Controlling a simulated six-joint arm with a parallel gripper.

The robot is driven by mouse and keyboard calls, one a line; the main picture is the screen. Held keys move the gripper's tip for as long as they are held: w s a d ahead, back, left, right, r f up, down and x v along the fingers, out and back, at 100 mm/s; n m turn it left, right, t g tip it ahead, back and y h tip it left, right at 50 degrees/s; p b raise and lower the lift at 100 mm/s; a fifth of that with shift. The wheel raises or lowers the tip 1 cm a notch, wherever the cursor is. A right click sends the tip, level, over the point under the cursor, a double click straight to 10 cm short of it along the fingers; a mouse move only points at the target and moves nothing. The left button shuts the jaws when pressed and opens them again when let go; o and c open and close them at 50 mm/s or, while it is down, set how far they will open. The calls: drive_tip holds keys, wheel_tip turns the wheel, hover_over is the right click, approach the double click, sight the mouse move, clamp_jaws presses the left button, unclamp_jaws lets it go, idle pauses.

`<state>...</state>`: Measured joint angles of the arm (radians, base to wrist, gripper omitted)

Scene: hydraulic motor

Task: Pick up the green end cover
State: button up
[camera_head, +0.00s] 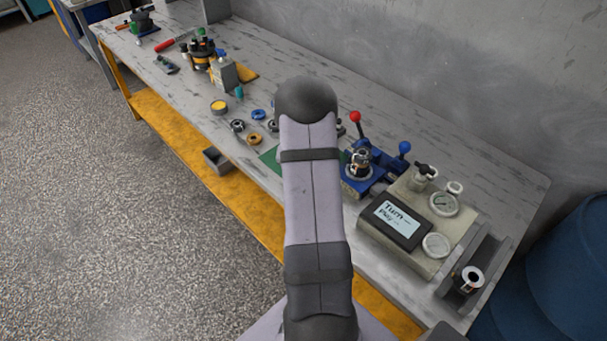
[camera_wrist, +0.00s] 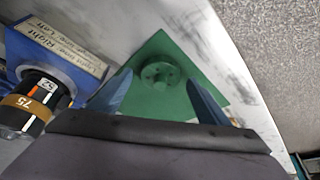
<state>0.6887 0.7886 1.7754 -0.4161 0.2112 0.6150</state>
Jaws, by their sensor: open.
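The green end cover (camera_wrist: 160,74) is a round flanged disc with a raised hub, seen in the wrist view. It lies on a green mat (camera_wrist: 155,42) of nearly the same colour. My gripper (camera_wrist: 160,84) is open, with one blue finger at each side of the cover in the picture. The fingers do not appear to touch it, and the height between them and the cover is hard to tell. In the head view my arm hides the gripper and the cover; a corner of the mat (camera_head: 270,157) shows left of the arm.
A blue fixture (camera_wrist: 50,52) with a printed label and a black cylinder with an orange band (camera_wrist: 30,103) stand left in the wrist view. In the head view, a grey test unit (camera_head: 425,225) stands right. Several small rings and parts lie left of my arm.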

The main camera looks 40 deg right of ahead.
drive_tip(key=c, duration=1.3)
drive_tip(key=shift+c, duration=0.2)
drive_tip(key=shift+r, duration=0.1)
wheel_tip(320, 180, up, 10)
drive_tip(key=b, duration=0.1)
drive_tip(key=shift+r, duration=0.15)
drive_tip(key=shift+r+p, duration=0.4)
drive_tip(key=shift+r, duration=0.2)
